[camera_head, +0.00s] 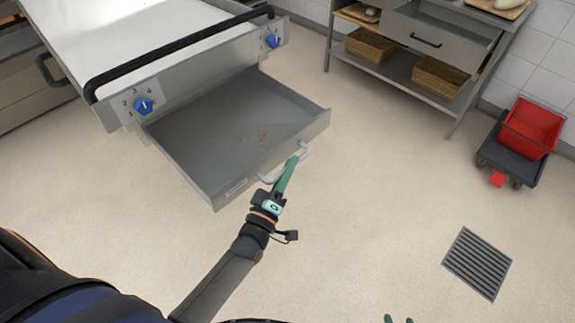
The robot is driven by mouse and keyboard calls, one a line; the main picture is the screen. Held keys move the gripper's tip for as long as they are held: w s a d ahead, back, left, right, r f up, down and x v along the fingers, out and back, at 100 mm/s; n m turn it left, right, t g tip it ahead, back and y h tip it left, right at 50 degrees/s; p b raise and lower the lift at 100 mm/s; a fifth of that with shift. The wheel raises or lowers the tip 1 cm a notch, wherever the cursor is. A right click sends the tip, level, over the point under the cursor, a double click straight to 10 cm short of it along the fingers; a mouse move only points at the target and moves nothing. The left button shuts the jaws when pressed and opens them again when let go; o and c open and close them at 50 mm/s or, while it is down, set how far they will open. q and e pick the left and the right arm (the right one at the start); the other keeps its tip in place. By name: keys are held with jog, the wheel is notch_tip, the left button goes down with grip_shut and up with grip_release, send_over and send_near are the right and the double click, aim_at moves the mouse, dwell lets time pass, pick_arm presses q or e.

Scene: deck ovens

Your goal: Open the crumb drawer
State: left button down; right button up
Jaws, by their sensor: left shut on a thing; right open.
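The grey crumb drawer (190,163) is slid out from under the deck oven and stands open, with brown crumbs (262,137) on its floor. Its pale bar handle (304,150) is on the front panel. My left gripper (291,168) is shut on the handle, its green fingers partly covering the bar. The tips of my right gripper (398,320) just show at the bottom edge, apart and well away from the drawer; the rest of it is out of view.
The oven has a black rail (180,45) and blue knobs (144,105) above the drawer. A steel table (455,55) with wicker baskets (440,77) stands at the back. A red bin on a dark cart (508,158) is at right. The floor around the drain grate (477,264) is clear.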

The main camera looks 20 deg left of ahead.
pick_arm(q)
jog(key=c, duration=0.8)
grip_release()
jog(key=shift+c, duration=0.2)
jog(key=b+v, duration=0.1)
jog(key=v, duration=1.1)
jog(key=shift+s, duration=0.3)
jog(key=shift+f, duration=0.1)
jog(key=s+d+f+m+g+h+p, duration=0.1)
jog(key=s+d+f+m+g+p, duration=0.1)
jog(key=s+f+m+g, duration=0.6)
notch_tip(320, 180, down, 4)
jog(key=m+g, duration=0.3)
jog(key=m, duration=0.2)
